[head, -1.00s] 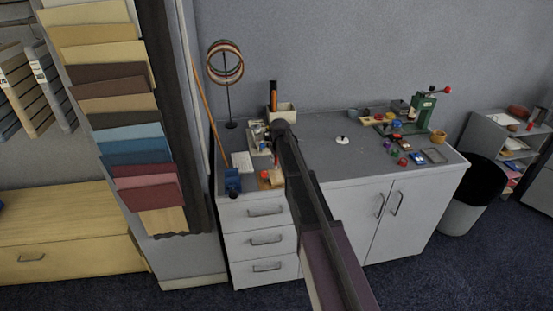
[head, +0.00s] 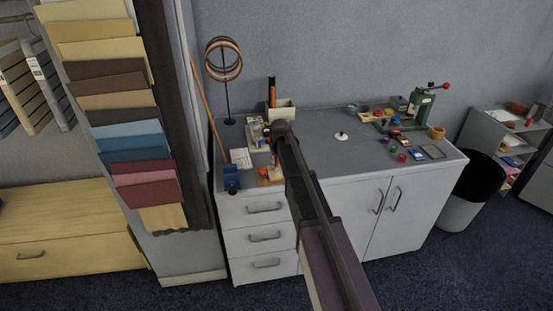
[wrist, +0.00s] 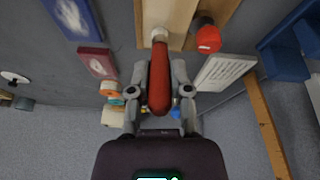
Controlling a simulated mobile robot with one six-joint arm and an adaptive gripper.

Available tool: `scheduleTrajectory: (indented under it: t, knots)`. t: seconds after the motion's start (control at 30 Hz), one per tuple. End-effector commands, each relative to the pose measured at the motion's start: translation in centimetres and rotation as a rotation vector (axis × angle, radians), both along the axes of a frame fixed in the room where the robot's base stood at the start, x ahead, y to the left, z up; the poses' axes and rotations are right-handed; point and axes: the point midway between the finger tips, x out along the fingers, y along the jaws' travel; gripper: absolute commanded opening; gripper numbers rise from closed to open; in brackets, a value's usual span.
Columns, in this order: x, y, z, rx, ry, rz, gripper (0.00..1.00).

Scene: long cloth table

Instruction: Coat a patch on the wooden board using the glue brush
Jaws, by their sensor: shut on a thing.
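The glue brush (wrist: 159,80) has a red handle and a pale tip, and my gripper (wrist: 159,92) is shut on its handle. The pale tip is at the edge of the wooden board (wrist: 177,14) in the wrist view; I cannot tell whether it touches. In the head view the wooden board (head: 269,182) lies at the front left of the worktop, partly hidden by my arm. A red pot (wrist: 207,37) stands on the board, right of the brush in the wrist view. No coated patch can be made out.
A blue block (head: 232,178) and a white printed card (head: 240,157) are left of the board. Behind are a pale holder (head: 283,112) and a ring stand (head: 227,95). The worktop's middle is mostly clear around a small white object (head: 341,136). A green press (head: 421,108) stands right.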

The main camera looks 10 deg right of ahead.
Motion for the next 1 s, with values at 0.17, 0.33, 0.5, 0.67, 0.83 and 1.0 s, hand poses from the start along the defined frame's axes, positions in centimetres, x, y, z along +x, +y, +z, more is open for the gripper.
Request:
scheduleTrajectory:
  t: [0.17,0.33,0.5,0.67,0.83,1.0]
  knots:
    - [-0.1,0.0,0.0,0.000,0.002,0.000,0.00]
    - [-0.6,0.0,0.0,0.000,0.002,0.000,0.00]
    - [-1.6,0.0,0.1,0.000,0.002,0.000,0.00]
    - [-2.6,0.0,0.2,0.000,0.001,0.000,0.00]
    - [-3.2,0.0,0.2,0.000,0.001,0.000,0.00]
    - [-3.2,0.0,0.2,0.000,0.001,0.000,0.00]
